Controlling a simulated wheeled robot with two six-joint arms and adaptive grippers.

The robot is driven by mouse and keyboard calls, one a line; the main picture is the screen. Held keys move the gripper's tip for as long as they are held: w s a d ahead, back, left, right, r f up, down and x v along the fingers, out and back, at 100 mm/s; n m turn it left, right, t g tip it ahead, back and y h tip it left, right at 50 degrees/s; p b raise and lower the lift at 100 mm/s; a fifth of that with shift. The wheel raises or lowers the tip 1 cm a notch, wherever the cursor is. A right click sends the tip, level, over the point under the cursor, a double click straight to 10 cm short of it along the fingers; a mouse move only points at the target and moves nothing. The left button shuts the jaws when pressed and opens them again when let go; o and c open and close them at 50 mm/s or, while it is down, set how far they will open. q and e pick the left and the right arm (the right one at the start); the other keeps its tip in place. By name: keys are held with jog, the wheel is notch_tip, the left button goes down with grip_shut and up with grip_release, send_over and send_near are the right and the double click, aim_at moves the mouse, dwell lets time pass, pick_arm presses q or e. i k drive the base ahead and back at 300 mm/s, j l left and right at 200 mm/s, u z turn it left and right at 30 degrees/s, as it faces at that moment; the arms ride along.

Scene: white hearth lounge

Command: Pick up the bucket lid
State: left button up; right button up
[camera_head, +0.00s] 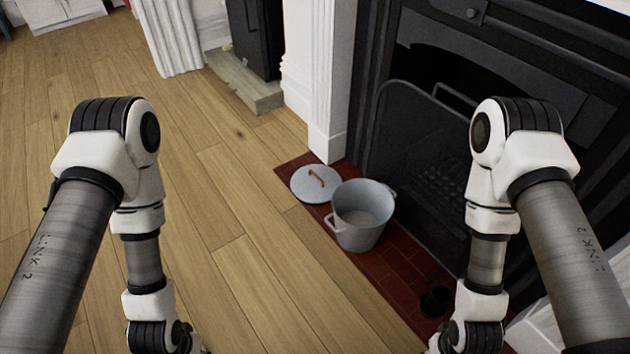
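The bucket lid (308,186) is a round, light grey disc with a curved brown handle (317,177) on top. It lies flat on the red tiled hearth, just behind and left of the bucket. The grey metal bucket (362,217) stands upright and open, with small side handles; its inside looks empty. My left and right arms reach down at the two sides of the view, and both grippers are below the bottom edge, out of sight. Neither arm is near the lid.
A black fireplace with a mesh screen (415,170) stands right of the bucket. A white pillar (325,80) rises behind the lid. A small dark object (436,301) sits on the red tiles (400,284) near my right arm. Wooden floor (225,220) left of the hearth is clear.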

aim_at(316, 184)
jog(key=i+j+z, duration=0.1)
jog(key=z, duration=0.3)
jog(key=i+j+z, duration=0.15)
jog(key=z, duration=0.25)
jog(key=i+j, duration=0.2)
jog(key=i+j+z, duration=0.15)
jog(key=j, duration=0.3)
jog(key=i+j, duration=0.3)
jog(key=i+j+z, duration=0.15)
jog(key=j, duration=0.2)
jog(key=i+j, duration=0.25)
jog(key=j, duration=0.15)
jog(key=l+z, duration=0.05)
